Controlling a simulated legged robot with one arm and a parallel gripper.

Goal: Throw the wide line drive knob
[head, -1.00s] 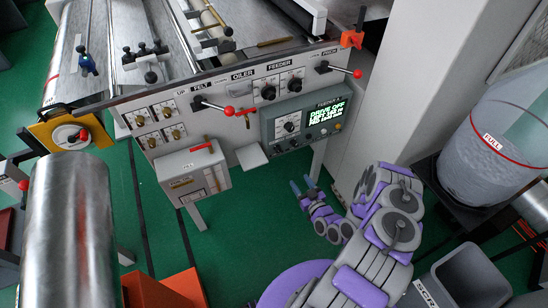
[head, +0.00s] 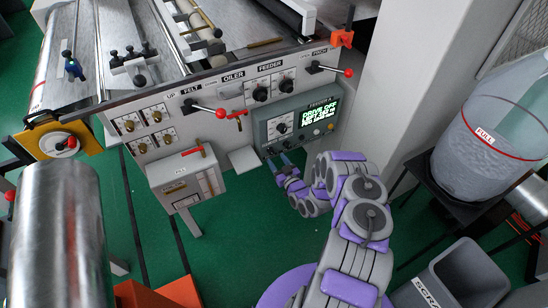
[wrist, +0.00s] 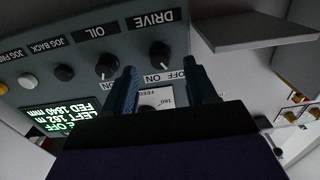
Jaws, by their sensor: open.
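In the wrist view, upside down, the black drive knob (wrist: 160,54) sits on the grey control box under the label DRIVE. My gripper (wrist: 160,70) is open, its two blue fingers apart on either side of the knob's line and nothing between them. Whether the fingers touch the panel cannot be told. OFF and ON marks show near the knob. In the head view my gripper (head: 279,164) is just below the control box (head: 262,130), and the drive knob is too small to pick out. The green screen (head: 321,113) reads DRIVE OFF.
The oil knob (wrist: 107,66) is close beside the drive knob, with jog buttons (wrist: 27,81) further left. A grey shelf (head: 244,159) juts out left of my gripper in the head view. Red-ended levers (head: 221,113) stick out above. Green floor is open below.

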